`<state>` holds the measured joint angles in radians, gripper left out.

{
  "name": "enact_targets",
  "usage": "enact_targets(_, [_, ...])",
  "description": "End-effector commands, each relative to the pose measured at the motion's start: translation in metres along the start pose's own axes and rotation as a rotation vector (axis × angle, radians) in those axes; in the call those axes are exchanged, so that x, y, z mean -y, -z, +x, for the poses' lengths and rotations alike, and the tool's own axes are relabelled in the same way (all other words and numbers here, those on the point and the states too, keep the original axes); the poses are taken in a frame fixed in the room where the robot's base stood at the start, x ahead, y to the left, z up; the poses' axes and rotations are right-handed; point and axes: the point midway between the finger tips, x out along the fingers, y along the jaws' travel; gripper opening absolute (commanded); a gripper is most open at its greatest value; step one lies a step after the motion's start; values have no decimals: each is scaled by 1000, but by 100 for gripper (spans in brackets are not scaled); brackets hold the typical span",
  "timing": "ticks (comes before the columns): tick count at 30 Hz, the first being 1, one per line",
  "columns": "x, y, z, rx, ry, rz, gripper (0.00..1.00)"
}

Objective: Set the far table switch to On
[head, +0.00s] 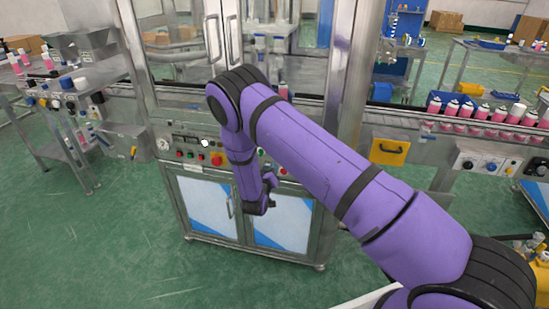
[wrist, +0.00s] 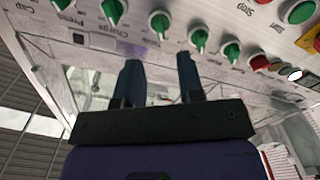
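No switch is readable as the far table switch. In the wrist view a metal control panel (wrist: 225,12), seen upside down, carries several green knobs, among them one near "Charge" (wrist: 159,22) and two farther right (wrist: 200,38) (wrist: 231,50). Other labels read "Cap", "Press", "Stop" and "Start". My gripper (wrist: 157,60) is open and empty, with two dark fingers apart, pointing toward the panel and just short of the knobs in the picture. In the head view my gripper (head: 258,207) is low in front of the central machine, and my arm hides part of its button panel (head: 180,143).
The central machine has glass doors above and blue-white cabinet doors (head: 208,206) below. A side table with knobs (head: 68,84) stands left. At right, a conveyor holds pink-and-white cans (head: 482,113) beside a yellow handled panel (head: 388,152). Green floor (head: 120,245) is clear at front left.

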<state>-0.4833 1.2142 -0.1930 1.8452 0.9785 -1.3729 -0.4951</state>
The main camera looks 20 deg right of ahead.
Motion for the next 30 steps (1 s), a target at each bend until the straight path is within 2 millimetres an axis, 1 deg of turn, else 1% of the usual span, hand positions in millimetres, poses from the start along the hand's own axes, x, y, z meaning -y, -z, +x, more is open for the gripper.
enact_targets(1, [0, 0, 10, 0, -2, 1, 35])
enact_targets(6, [-1, -1, 41, 0, -2, 1, 35])
enact_targets(12, [0, 0, 68, 0, -1, 0, 35])
enact_targets(18, [0, 0, 80, 1, 1, 0, 35])
enact_targets(26, [0, 0, 82, 1, 1, 0, 35])
enact_targets(27, [0, 0, 82, 1, 1, 0, 33])
enact_targets(29, [0, 0, 82, 1, 1, 0, 19])
enact_targets(30, [0, 0, 82, 1, 1, 0, 10])
